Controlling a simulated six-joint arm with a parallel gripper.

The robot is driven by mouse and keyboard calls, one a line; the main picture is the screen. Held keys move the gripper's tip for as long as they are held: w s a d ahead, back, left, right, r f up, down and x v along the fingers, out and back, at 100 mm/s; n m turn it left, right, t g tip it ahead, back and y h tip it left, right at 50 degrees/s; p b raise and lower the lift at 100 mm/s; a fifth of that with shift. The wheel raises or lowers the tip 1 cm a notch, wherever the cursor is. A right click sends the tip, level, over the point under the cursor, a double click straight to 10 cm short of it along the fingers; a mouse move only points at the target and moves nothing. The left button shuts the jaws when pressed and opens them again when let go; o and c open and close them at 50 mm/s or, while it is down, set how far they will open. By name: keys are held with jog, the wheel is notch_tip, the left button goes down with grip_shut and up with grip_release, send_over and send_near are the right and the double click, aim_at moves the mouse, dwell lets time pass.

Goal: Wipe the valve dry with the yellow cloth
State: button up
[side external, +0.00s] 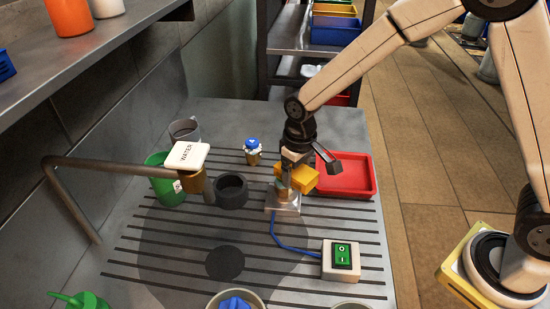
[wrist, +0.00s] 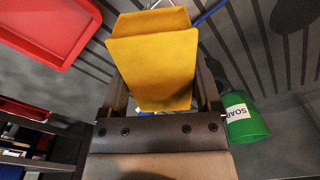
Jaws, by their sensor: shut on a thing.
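My gripper (side external: 291,163) points down and is shut on the yellow cloth (side external: 302,179), which looks like a thick folded block. The cloth fills the space between the fingers in the wrist view (wrist: 152,65). The cloth is just above or against a small silver metal block (side external: 283,201) on the grooved counter; I cannot tell if they touch. A small brass fitting with a blue and white top (side external: 253,150), which may be the valve, stands to the left of and behind my gripper, apart from the cloth. I cannot tell whether its surface is wet.
A red tray (side external: 358,188) lies right of my gripper. A dark round cup (side external: 231,191), a green soap cup (wrist: 243,121) and a pipe with a WATER sign (side external: 187,155) stand left. A blue cable runs to a switch box (side external: 341,260) in front. Counter between is mostly clear.

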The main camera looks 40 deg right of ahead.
jog(key=shift+w, duration=0.35)
jog(key=shift+s, duration=0.1)
jog(key=shift+s+d+f, duration=0.1)
jog(key=shift+s+f, duration=0.05)
jog(key=shift+s, duration=0.35)
jog(key=shift+s+d+f, duration=0.1)
jog(key=shift+s+f, duration=0.05)
jog(key=shift+s, duration=0.3)
jog(key=shift+w+a, duration=0.1)
jog(key=shift+w, duration=0.1)
jog(key=shift+w+a+r, duration=0.1)
jog(key=shift+w+a, duration=0.05)
jog(key=shift+w, duration=0.65)
jog(key=shift+s+r, duration=0.1)
